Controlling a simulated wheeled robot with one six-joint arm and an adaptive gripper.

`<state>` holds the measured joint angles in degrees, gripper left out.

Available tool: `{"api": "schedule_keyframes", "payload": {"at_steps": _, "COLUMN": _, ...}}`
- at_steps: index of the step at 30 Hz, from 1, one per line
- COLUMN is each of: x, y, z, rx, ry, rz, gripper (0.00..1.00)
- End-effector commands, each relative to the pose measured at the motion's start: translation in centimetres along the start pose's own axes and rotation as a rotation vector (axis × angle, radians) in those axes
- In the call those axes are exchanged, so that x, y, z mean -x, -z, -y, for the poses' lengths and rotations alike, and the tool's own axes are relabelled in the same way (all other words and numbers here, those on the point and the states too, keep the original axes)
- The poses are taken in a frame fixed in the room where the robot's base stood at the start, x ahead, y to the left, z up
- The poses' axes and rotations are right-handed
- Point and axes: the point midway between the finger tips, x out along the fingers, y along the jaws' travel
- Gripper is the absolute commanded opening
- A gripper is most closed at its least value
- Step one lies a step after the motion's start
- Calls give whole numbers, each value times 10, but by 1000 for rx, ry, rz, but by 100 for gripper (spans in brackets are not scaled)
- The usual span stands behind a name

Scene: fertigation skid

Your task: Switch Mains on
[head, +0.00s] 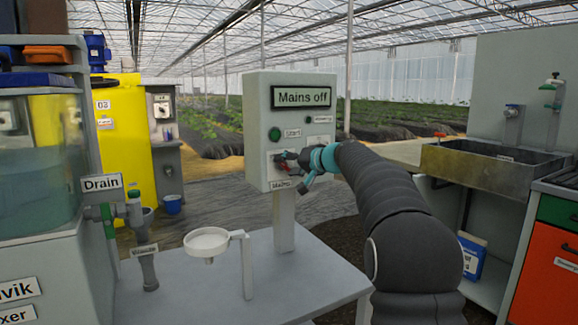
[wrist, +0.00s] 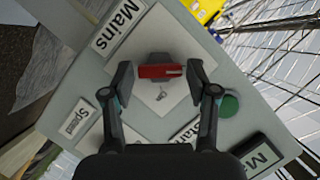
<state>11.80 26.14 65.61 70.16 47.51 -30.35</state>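The grey control box (head: 300,120) stands on a post, and its display (head: 302,97) reads "Mains off". The Mains switch has a red handle (wrist: 160,71) on a pale square plate (wrist: 165,97), above the Mains label (head: 284,184). That label also shows in the wrist view (wrist: 117,28). My gripper (wrist: 160,76) is open, with one finger at each end of the red handle. Small gaps seem to show between fingers and handle. In the head view my gripper (head: 300,164) is at the switch and partly hides it.
A green Start button (head: 275,134) is above the switch, close to one finger in the wrist view (wrist: 229,105). A smaller labelled control (head: 320,118) is at the box's upper right. A white funnel (head: 207,242) stands on the bench left of the post. A metal sink (head: 490,165) is at right.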

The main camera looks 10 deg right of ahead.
Motion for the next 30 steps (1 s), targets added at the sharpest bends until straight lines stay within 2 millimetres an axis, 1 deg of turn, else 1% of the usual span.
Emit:
{"api": "schedule_keyframes", "payload": {"at_steps": 1, "x": 0, "y": 0, "z": 0, "rx": 0, "ry": 0, "rz": 0, "gripper": 39}}
{"api": "schedule_keyframes", "payload": {"at_steps": 4, "x": 0, "y": 0, "z": 0, "rx": 0, "ry": 0, "rz": 0, "gripper": 14}}
{"api": "schedule_keyframes", "payload": {"at_steps": 5, "x": 0, "y": 0, "z": 0, "rx": 0, "ry": 0, "rz": 0, "gripper": 9}}
{"api": "schedule_keyframes", "payload": {"at_steps": 6, "x": 2, "y": 2, "z": -3, "rx": 0, "ry": -1, "rz": -1, "gripper": 9}}
{"api": "schedule_keyframes", "payload": {"at_steps": 11, "x": 1, "y": 1, "z": -2, "rx": -8, "ry": 2, "rz": -2, "gripper": 9}}
{"api": "schedule_keyframes", "payload": {"at_steps": 17, "x": 0, "y": 0, "z": -4, "rx": -63, "ry": 24, "rz": -3, "gripper": 9}}
{"api": "schedule_keyframes", "payload": {"at_steps": 23, "x": 0, "y": -1, "z": -6, "rx": -187, "ry": 76, "rz": -3, "gripper": 9}}
{"api": "schedule_keyframes", "payload": {"at_steps": 30, "x": -1, "y": -3, "z": -8, "rx": -390, "ry": 162, "rz": -2, "gripper": 9}}
